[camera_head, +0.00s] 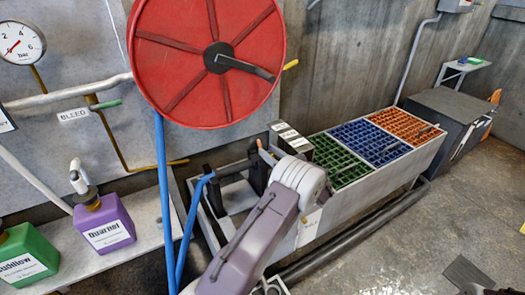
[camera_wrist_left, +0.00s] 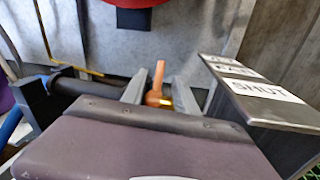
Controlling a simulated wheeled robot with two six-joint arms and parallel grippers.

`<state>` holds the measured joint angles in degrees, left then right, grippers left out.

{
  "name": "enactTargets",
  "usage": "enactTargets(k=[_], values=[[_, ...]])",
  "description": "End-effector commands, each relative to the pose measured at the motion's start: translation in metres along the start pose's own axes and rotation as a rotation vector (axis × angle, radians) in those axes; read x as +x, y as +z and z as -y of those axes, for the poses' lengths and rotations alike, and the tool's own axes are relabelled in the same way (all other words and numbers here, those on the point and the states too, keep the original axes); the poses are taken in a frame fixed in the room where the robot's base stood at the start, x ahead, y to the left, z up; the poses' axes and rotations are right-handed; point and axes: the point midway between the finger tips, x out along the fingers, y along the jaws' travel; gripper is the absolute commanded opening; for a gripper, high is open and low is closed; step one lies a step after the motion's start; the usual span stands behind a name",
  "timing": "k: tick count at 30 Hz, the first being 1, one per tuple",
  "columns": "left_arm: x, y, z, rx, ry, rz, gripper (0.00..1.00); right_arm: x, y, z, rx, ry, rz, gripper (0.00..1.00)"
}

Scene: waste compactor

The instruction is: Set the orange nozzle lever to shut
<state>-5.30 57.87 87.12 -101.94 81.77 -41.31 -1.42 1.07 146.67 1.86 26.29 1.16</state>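The orange nozzle lever (camera_wrist_left: 157,82) stands upright in the left wrist view, with a yellow band low on its right side. My left gripper (camera_wrist_left: 162,94) has its two grey fingers apart, one on each side of the lever. A gap shows on both sides, so it does not appear clamped. The dark nozzle (camera_wrist_left: 82,84) extends to the left of the lever.
A red hose reel (camera_head: 165,75) hangs on the wall, with a blue hose (camera_head: 162,190) running down. Green, blue and orange crates (camera_head: 385,140) stand to the right. Purple (camera_head: 103,225) and green (camera_head: 28,255) bottles stand on the left shelf. The floor at right is mostly clear.

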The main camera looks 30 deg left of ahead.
Motion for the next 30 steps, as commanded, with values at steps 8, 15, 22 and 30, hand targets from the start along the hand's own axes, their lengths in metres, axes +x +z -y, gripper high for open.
enactTargets(k=[8,15,22,30], values=[[0.045,-0.002,0.000,-0.002,0.001,0.000,0.35,0.019,0.002,0.000,0.000,0.000,0.001,0.00],[0.050,0.000,0.000,0.000,-0.001,0.000,0.35,0.019,0.002,0.000,0.000,0.000,0.000,0.00],[0.049,0.000,0.000,0.000,-0.001,0.000,0.00,0.019,0.002,0.000,0.000,0.000,0.000,0.00],[0.049,0.000,0.000,0.000,0.000,0.000,0.00,0.019,0.002,0.000,0.000,0.000,0.000,0.00]])
